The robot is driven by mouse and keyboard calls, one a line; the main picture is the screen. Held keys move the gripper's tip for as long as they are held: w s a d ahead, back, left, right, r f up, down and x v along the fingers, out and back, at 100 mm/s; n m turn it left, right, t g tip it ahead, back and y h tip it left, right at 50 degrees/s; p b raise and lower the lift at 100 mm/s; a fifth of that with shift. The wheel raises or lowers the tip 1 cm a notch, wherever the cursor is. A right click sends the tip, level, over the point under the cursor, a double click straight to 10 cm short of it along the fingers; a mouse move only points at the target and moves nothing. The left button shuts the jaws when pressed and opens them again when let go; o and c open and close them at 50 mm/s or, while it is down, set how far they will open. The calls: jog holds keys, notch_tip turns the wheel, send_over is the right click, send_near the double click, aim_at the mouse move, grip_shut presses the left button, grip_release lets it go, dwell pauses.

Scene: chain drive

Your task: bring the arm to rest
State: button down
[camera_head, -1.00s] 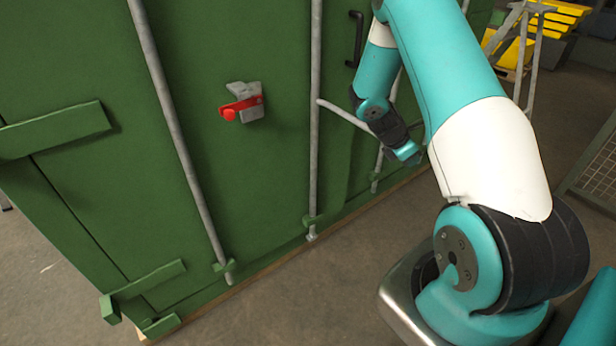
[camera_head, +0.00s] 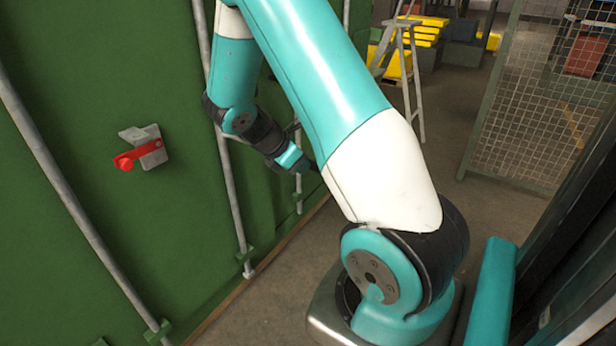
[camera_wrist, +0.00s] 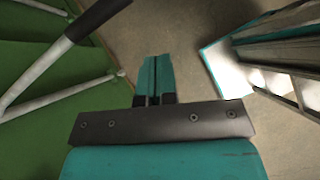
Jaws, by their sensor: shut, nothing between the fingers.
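My arm reaches up and over in the head view, its wrist bent down in front of the green container wall (camera_head: 110,215). My gripper (camera_wrist: 156,62) shows in the wrist view with its two teal fingers together and nothing between them. It points down towards the concrete floor. In the head view the gripper end (camera_head: 312,166) is small and dark, partly behind my upper arm, so its fingers are hard to make out there.
A grey bracket with a red handle (camera_head: 136,156) sits on the container wall. Grey vertical bars (camera_head: 228,170) run down the wall. A stepladder (camera_head: 402,70), yellow bins (camera_head: 428,30) and a mesh fence (camera_head: 540,110) stand further back. Bare floor (camera_head: 440,165) lies between.

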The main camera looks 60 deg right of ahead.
jog(key=shift+a+r, duration=0.45)
jog(key=shift+r, duration=0.15)
jog(key=a+m+t+y+b, duration=0.4)
jog(key=a+y+b, duration=0.25)
jog(key=a, duration=1.65)
jog(key=s+a+r+m+y+b, duration=0.1)
jog(key=s+a+y+b, duration=0.1)
jog(key=s+a, duration=0.5)
jog(key=s+a+r+m+g+y+b, duration=0.1)
jog(key=s+a+r+y+b, duration=0.1)
jog(key=s+a, duration=0.5)
jog(key=shift+m+y, duration=0.3)
jog(key=shift+y, duration=0.15)
jog(key=c, duration=1.8)
grip_release()
jog(key=shift+w+r, duration=0.1)
jog(key=shift+c, duration=0.2)
